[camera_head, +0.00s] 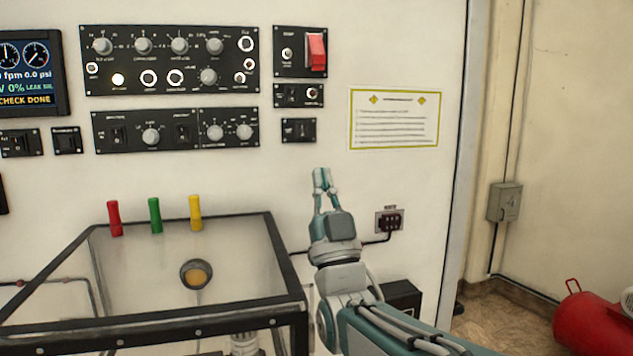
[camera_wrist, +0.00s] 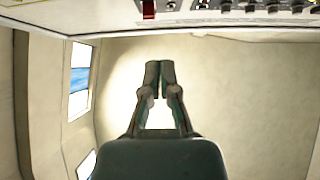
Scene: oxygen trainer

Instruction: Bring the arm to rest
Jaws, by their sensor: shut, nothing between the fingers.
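My gripper (camera_head: 321,178) is raised in front of the white panel wall in the head view, right of the clear box. Its fingertips are together and nothing is between them. My arm comes up from the lower right, with the gripper pointing up. In the wrist view the shut fingers (camera_wrist: 159,75) are in front of a bare wall, with nothing held. I see no contact between the fingers and any control.
A black-framed clear box (camera_head: 285,246) stands at lower left, with red (camera_head: 114,218), green (camera_head: 155,215) and yellow (camera_head: 195,212) handles behind its top edge. Control panels (camera_head: 170,60), a red switch (camera_head: 317,51) and a small socket (camera_head: 389,221) are on the wall. A red tank (camera_head: 595,322) lies lower right.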

